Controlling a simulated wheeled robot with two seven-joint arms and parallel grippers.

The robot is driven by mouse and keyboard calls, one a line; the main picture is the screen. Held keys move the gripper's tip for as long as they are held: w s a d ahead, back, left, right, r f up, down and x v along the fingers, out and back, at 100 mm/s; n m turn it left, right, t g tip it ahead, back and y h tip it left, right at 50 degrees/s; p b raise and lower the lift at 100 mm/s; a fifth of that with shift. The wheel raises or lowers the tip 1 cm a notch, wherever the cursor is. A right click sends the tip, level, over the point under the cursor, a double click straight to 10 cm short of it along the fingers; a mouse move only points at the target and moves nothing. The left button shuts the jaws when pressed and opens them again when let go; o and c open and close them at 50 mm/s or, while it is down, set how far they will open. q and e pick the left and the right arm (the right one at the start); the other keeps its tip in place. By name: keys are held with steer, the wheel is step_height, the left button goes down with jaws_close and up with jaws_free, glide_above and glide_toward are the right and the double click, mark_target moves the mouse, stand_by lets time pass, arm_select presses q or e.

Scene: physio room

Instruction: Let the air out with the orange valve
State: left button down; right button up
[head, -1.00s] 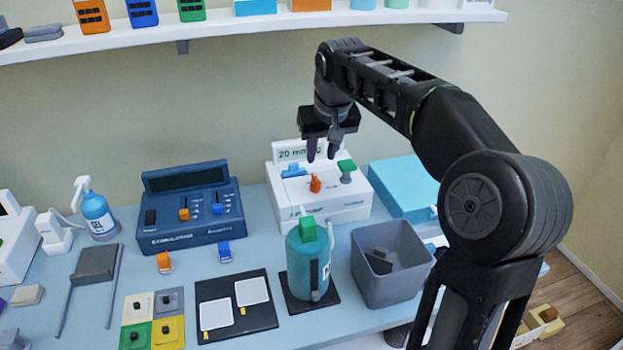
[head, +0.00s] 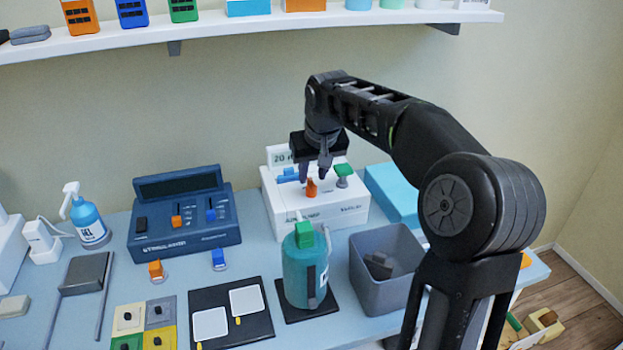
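The orange valve (head: 311,189) stands upright on top of a white box (head: 330,212) against the wall. A blue valve (head: 289,175) is to its left and a green valve (head: 343,172) to its right on the same box. My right gripper (head: 315,176) points down from above, its two dark fingers apart, with the tips at about the height of the orange valve's top in the picture. I cannot tell whether a finger touches the valve. The gripper is empty. My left gripper is not in view.
A teal canister (head: 303,272) with a green top stands in front of the box. A grey bin (head: 377,292) is to its right, a light blue case (head: 392,190) behind. A dark blue console (head: 184,222) stands left. A shelf (head: 260,32) runs above.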

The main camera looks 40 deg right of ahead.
mark_target(311, 181)
steer(key=shift+x, duration=1.65)
steer(key=shift+r, duration=0.1)
steer(key=shift+c, duration=0.3)
jaws_close()
